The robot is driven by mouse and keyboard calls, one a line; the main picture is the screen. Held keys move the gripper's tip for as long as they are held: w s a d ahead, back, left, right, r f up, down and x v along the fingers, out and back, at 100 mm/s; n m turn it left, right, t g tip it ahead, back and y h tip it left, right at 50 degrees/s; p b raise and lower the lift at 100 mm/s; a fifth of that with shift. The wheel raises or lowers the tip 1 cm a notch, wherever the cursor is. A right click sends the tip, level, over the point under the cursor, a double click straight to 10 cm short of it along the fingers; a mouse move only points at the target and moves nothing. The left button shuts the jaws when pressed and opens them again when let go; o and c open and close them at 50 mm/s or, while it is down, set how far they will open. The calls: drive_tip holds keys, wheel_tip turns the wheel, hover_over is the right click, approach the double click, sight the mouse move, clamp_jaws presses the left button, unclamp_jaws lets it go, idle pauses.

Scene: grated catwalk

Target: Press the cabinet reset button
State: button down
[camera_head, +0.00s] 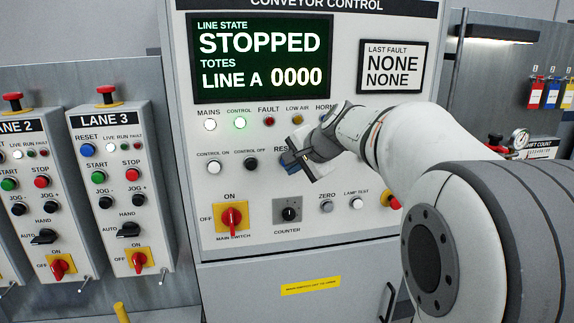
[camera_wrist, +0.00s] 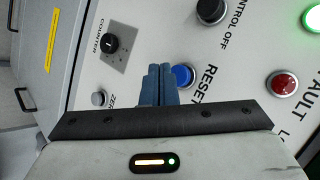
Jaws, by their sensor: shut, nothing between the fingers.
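The conveyor control cabinet (camera_head: 350,225) faces me, its screen (camera_head: 262,60) reading STOPPED. The blue round button (camera_wrist: 184,76) beside the RESET label shows in the wrist view. In the head view my gripper (camera_head: 288,161) covers the reset button's place and part of its label. My gripper is shut and empty. Its fingertips (camera_wrist: 159,68) lie right beside the blue button in the wrist picture and overlap its edge. I cannot tell whether they touch the button or the panel.
A black control-off button (camera_head: 251,164) and a white control-on button (camera_head: 214,167) are left of my gripper. The red main switch (camera_head: 231,217), counter knob (camera_head: 288,210) and zero button (camera_head: 327,207) sit below. The control lamp (camera_head: 240,123) glows green. Lane boxes (camera_head: 115,190) stand at left.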

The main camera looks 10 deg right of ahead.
drive_tip(key=s+b, duration=0.1)
drive_tip(key=s, duration=0.3)
drive_tip(key=shift+s, duration=0.15)
idle(0.5)
drive_tip(key=s+f+n+g+h, duration=0.2)
drive_tip(key=s+f+n, duration=0.3)
drive_tip(key=s+f, duration=0.4)
drive_tip(key=s+f+n+g+h, duration=0.1)
drive_tip(key=s+f+n+g, duration=0.2)
drive_tip(key=s, duration=1.4)
wheel_tip(320, 180, down, 7)
drive_tip(key=n, duration=0.3)
drive_tip(key=shift+s+a+g+h, duration=0.2)
drive_tip(key=shift+s+g+h, duration=0.1)
drive_tip(key=shift+g+h, duration=0.1)
